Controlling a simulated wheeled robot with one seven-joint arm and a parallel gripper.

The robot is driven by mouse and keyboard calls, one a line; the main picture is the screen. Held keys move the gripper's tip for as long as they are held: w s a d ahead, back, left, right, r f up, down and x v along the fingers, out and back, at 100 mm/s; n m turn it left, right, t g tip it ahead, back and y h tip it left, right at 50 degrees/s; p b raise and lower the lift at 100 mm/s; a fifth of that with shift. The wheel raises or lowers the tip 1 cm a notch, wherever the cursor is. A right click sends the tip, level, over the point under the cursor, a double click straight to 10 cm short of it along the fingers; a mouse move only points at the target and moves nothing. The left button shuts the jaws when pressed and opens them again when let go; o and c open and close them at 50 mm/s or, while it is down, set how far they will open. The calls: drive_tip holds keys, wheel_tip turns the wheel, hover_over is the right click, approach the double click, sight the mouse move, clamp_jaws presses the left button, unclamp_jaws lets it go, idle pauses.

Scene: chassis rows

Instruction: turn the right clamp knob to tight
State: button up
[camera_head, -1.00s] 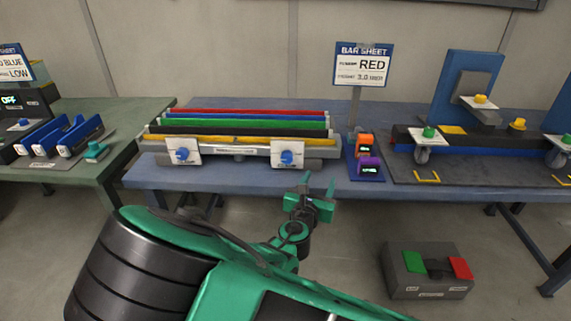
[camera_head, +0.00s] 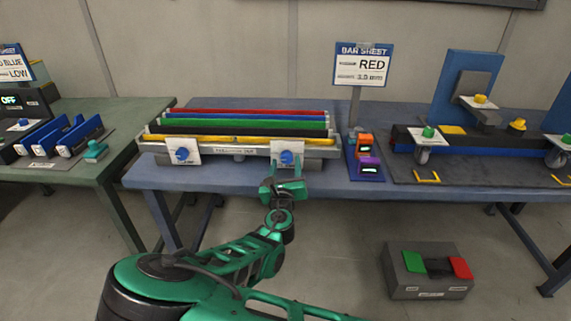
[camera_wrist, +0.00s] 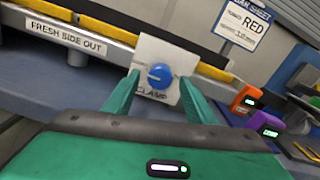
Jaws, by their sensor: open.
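The right clamp knob (camera_head: 286,158) is a blue round knob on a white plate at the front right of the bar rack. In the wrist view the knob (camera_wrist: 159,75) has a pale pointer mark and the word CLAMP below it. My gripper (camera_head: 284,172) is in front of the right plate. In the wrist view its green fingers (camera_wrist: 160,96) are open, one on each side of the knob's lower part, with gaps to the knob. The left clamp knob (camera_head: 182,155) is a similar blue knob on its own white plate.
The rack (camera_head: 222,152) holds several coloured bars. An orange device (camera_head: 364,143) and a purple device (camera_head: 369,165) stand to the right of the rack. A sign (camera_head: 361,65) reading BAR SHEET, RED stands behind. The blue table (camera_head: 240,176) has a bare front strip.

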drive_tip(key=shift+w, duration=0.75)
drive_tip(key=shift+c, duration=0.6)
drive_tip(key=c, duration=0.9)
drive_tip(key=shift+a, duration=0.1)
